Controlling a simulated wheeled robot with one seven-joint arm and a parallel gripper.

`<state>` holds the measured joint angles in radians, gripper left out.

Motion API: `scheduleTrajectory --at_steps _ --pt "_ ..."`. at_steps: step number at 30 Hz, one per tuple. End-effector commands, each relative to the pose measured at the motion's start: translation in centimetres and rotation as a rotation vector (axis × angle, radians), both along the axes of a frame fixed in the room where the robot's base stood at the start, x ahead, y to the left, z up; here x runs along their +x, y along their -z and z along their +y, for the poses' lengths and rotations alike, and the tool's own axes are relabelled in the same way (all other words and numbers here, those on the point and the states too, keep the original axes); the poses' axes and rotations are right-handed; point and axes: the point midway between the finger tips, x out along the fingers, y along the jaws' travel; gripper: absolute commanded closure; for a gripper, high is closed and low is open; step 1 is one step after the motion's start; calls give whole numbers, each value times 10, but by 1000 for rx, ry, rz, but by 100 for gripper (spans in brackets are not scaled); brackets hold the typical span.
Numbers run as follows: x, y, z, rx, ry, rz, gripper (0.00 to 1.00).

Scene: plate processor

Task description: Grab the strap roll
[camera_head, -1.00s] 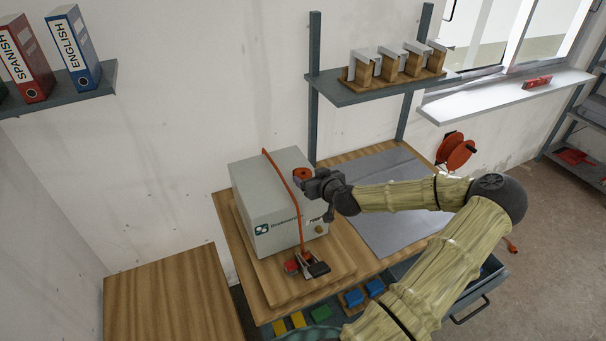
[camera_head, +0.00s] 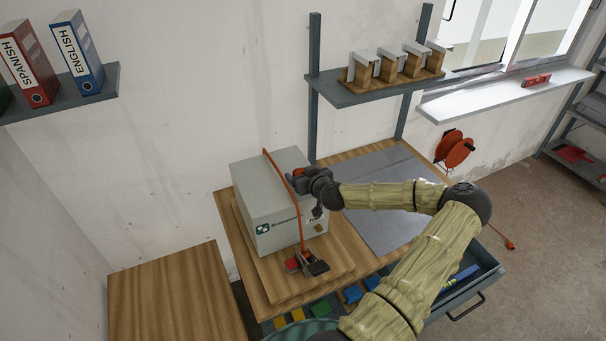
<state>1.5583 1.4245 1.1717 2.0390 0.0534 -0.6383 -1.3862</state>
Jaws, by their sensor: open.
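A grey box (camera_head: 262,190) with a printed label stands on a wooden board on the workbench. An orange strap (camera_head: 299,218) runs over its top and down its front to a red and black buckle (camera_head: 308,264) on the board. A small orange-red piece, which looks like the strap roll (camera_head: 298,171), shows at the box's top right edge, partly hidden by my gripper. My gripper (camera_head: 296,183) is open at that edge, right beside the roll. Whether its fingers straddle the roll or touch it, I cannot tell.
A grey mat (camera_head: 385,205) covers the bench's right part. A shelf (camera_head: 375,92) with wooden blocks is above. An open drawer (camera_head: 470,280) holds a blue and yellow item at the lower right. A cable reel (camera_head: 455,150) hangs on the wall.

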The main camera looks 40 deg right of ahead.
Motion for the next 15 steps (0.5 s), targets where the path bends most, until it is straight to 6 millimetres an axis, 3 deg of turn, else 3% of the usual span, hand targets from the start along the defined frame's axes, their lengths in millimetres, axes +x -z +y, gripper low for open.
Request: scheduleTrajectory --at_steps 15 --pt "0 0 0 0 0 0 25"
